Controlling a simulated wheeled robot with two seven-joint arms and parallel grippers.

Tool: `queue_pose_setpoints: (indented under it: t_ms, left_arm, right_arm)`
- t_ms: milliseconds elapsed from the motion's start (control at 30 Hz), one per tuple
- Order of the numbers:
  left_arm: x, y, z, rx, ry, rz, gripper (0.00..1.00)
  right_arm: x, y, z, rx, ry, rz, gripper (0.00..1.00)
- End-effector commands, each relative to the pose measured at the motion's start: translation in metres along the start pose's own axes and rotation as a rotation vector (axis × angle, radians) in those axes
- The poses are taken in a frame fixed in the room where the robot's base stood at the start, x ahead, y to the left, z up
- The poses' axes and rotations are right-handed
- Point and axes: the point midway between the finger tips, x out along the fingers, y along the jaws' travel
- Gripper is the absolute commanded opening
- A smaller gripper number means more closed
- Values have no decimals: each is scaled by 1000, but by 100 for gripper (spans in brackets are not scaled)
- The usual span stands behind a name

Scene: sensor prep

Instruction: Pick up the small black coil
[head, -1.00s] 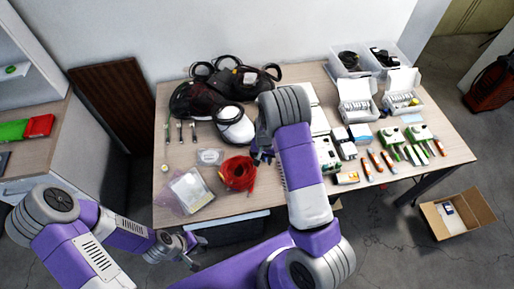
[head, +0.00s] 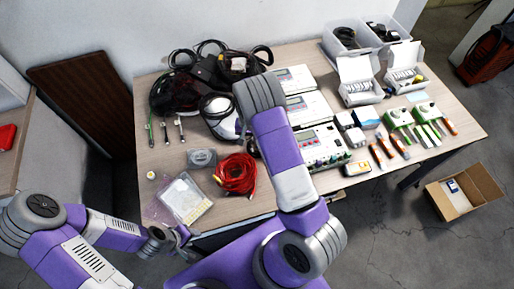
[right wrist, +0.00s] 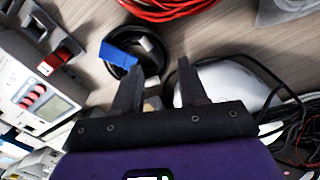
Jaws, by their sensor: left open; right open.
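In the head view my right forearm hides most of that gripper and the coil's area. My left gripper (head: 172,239) is low near the table's front left edge, away from the coil, open and empty.
A red cable coil (head: 236,175) and a white rounded object (right wrist: 215,85) lie close to the right gripper. Instruments with displays (head: 324,146) stand to the right. Larger black cables and dark headgear (head: 176,94) crowd the back left. Bare wood (head: 162,163) shows at the left.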

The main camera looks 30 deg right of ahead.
Motion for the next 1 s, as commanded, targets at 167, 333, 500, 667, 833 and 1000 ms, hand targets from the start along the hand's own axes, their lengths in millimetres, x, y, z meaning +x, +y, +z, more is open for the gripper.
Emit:
queue_pose_setpoints:
  t_ms: [167, 333, 500, 667, 833, 1000]
  left_arm:
    - [2, 0, 0, 0, 1, 0, 43]
    - [3, -1, 0, 0, 1, 0, 43]
    - [3, -1, 0, 0, 1, 0, 43]
    - [3, -1, 0, 0, 1, 0, 43]
    - [3, -1, 0, 0, 1, 0, 43]
    - [3, -1, 0, 0, 1, 0, 43]
  right_arm:
    - [28, -2, -3, 0, -3, 2, 42]
    - [47, -3, -4, 1, -2, 0, 42]
    - [50, -3, -4, 0, 0, -1, 42]
    - [50, -3, -4, 0, 0, -1, 35]
    - [50, -3, -4, 0, 0, 0, 9]
    - [49, -3, -4, 0, 0, -1, 0]
